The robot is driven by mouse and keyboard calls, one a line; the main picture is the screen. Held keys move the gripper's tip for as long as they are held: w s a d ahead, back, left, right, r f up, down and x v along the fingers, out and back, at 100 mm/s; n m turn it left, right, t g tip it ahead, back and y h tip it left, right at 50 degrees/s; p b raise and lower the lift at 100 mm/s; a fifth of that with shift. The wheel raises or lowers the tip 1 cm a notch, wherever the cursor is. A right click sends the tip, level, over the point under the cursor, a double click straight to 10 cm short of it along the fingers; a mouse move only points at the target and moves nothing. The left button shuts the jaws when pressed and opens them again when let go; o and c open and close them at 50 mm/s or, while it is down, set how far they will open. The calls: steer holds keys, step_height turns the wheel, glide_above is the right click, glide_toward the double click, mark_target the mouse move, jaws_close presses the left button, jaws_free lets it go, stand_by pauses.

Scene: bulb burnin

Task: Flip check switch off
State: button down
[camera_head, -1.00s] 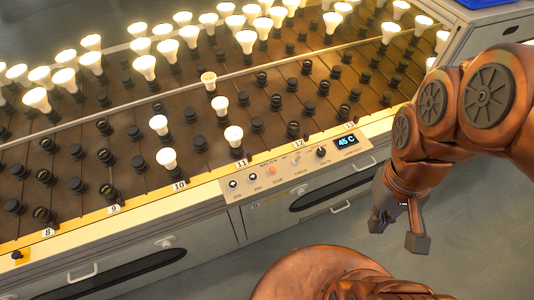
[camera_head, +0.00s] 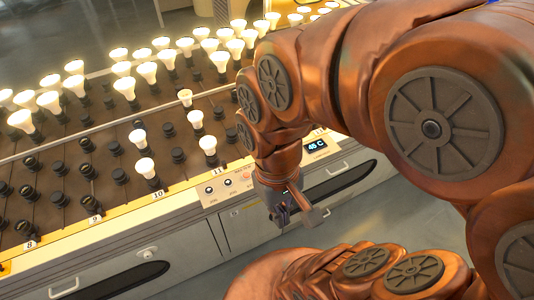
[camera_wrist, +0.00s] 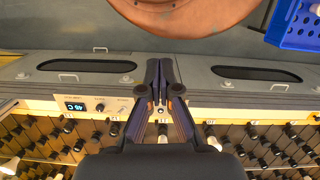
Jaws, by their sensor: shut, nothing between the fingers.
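The control panel (camera_head: 207,201) is on the front edge of the bulb rack, with a 45 C display (camera_head: 317,146). In the head view my arm covers the panel's middle, hiding the check switch. In the wrist view the panel appears upside down, with the display (camera_wrist: 75,104), a dark knob (camera_wrist: 100,107) and the small check switch (camera_wrist: 122,110) beside it. The switch lever's position is too small to tell. My gripper (camera_head: 292,213) is in front of the panel, shut and empty. In the wrist view its fingertips (camera_wrist: 160,66) are together, apart from the switch.
The rack (camera_head: 60,215) carries many lit bulbs and empty dark sockets. A blue crate (camera_wrist: 298,25) shows at the wrist view's top right. The grey floor (camera_head: 200,275) in front is clear.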

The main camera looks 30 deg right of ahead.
steer(key=w+d+f+m+b, duration=0.2)
steer(key=w+m+b, duration=0.1)
steer(key=w, duration=0.3)
steer(key=w+d+f+m+t+y+b, duration=0.1)
steer(key=w+f+m+b, duration=0.15)
steer(key=w, duration=0.45)
steer(key=w+d+f+m+b, duration=0.2)
steer(key=w+m+b, duration=0.15)
steer(key=w, duration=0.25)
steer(key=w+d+f+m+b, duration=0.4)
steer(key=w+d+f+m, duration=0.1)
steer(key=d, duration=0.3)
steer(key=w+d+f+m+t+y+b, duration=0.1)
steer(key=w+d+f+m+b, duration=0.3)
steer(key=d, duration=0.5)
step_height(320, 180, down, 3)
steer(key=shift+w+r+m, duration=0.1)
steer(key=shift+w+m, duration=0.4)
steer(key=shift+w, duration=0.65)
steer(key=f, duration=0.3)
steer(key=a+f, duration=0.1)
steer(key=f, duration=0.2)
steer(key=a+f+p, duration=0.1)
steer(key=f, duration=0.3)
steer(key=shift+w, duration=0.1)
